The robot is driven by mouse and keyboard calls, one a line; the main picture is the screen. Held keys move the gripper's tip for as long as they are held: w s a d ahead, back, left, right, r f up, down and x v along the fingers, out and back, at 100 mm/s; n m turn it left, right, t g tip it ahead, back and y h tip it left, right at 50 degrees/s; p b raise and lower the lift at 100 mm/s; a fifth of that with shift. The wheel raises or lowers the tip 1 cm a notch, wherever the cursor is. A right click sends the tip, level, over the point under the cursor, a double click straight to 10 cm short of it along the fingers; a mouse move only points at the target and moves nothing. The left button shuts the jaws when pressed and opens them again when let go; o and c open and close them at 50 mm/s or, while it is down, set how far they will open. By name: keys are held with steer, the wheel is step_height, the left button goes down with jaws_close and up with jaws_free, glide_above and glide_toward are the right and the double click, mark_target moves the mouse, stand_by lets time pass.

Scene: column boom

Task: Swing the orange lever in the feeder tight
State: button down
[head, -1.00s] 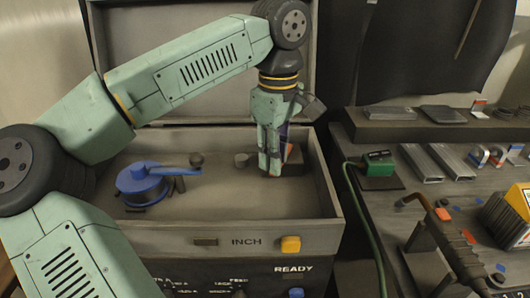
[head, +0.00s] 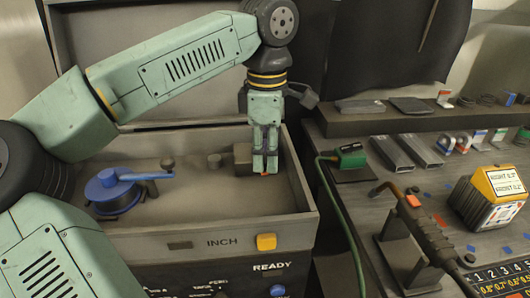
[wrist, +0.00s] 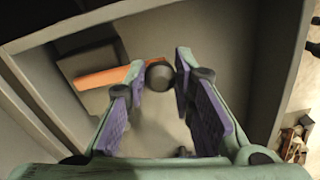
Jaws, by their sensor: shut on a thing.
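The orange lever (wrist: 106,77) lies in the feeder box and ends in a dark round knob (wrist: 160,76). In the wrist view it runs left from the knob, over a dark block (wrist: 88,62). My gripper (wrist: 158,80) has its purple-padded fingers on either side of the knob, shut on it. In the head view my gripper (head: 265,168) points down into the right part of the feeder box (head: 205,226). There the fingers hide most of the lever.
A blue crank reel (head: 112,190) stands in the left part of the box. The box walls are close around my gripper. To the right, a bench holds a soldering iron (head: 425,225), a yellow-topped block stack (head: 490,200) and metal parts.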

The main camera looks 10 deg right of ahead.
steer(key=c, duration=1.3)
jaws_free()
steer(key=shift+c, duration=0.2)
step_height(320, 180, up, 8)
steer(key=shift+f, duration=0.2)
steer(key=shift+f, duration=0.1)
